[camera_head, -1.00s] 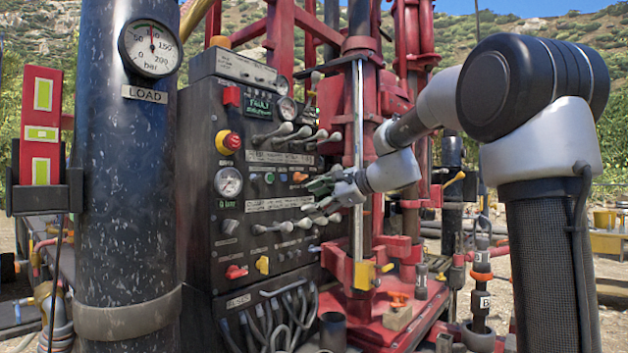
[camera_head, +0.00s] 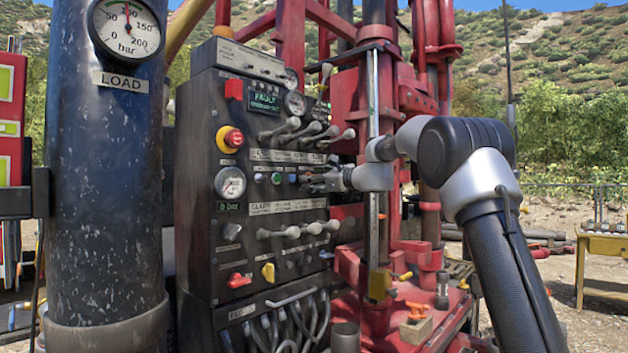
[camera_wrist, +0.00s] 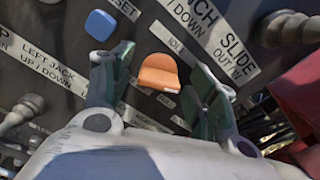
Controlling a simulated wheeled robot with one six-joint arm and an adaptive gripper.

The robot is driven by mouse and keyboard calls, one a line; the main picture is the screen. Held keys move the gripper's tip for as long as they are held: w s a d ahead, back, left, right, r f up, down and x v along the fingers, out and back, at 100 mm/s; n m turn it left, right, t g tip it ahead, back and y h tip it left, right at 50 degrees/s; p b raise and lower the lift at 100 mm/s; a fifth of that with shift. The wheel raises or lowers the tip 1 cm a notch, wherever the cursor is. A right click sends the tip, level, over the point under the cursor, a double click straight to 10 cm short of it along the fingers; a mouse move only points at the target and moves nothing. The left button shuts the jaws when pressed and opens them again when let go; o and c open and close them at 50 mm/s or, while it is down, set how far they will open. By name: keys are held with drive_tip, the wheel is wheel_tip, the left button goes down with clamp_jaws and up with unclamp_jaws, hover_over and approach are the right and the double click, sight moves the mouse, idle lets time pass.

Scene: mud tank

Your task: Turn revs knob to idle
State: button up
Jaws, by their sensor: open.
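The revs knob (camera_wrist: 158,72) is orange and sits on the dark panel in the wrist view, between the fingers of my gripper (camera_wrist: 161,62). A label that reads IDLE (camera_wrist: 176,46) is just above and right of it. My gripper is open, with one green finger on each side of the knob. Whether either finger touches it I cannot tell. In the head view my gripper (camera_head: 310,181) is close to the face of the control panel (camera_head: 200,200), between the two rows of levers. It largely hides the knob there.
Upper levers (camera_head: 303,133) and lower levers (camera_head: 290,231) jut from the panel above and below my gripper. A blue button (camera_wrist: 100,24) is up and left of the knob. A red vertical frame (camera_head: 350,225) stands right of the panel.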

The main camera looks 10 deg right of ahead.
drive_tip(key=shift+a, duration=0.1)
drive_tip(key=c, duration=1)
drive_tip(key=shift+n, duration=0.3)
drive_tip(key=n, duration=0.5)
drive_tip(key=shift+n, duration=0.3)
drive_tip(key=n, duration=0.6)
drive_tip(key=shift+f+n, duration=0.1)
drive_tip(key=shift+n, duration=0.3)
drive_tip(key=o, duration=1)
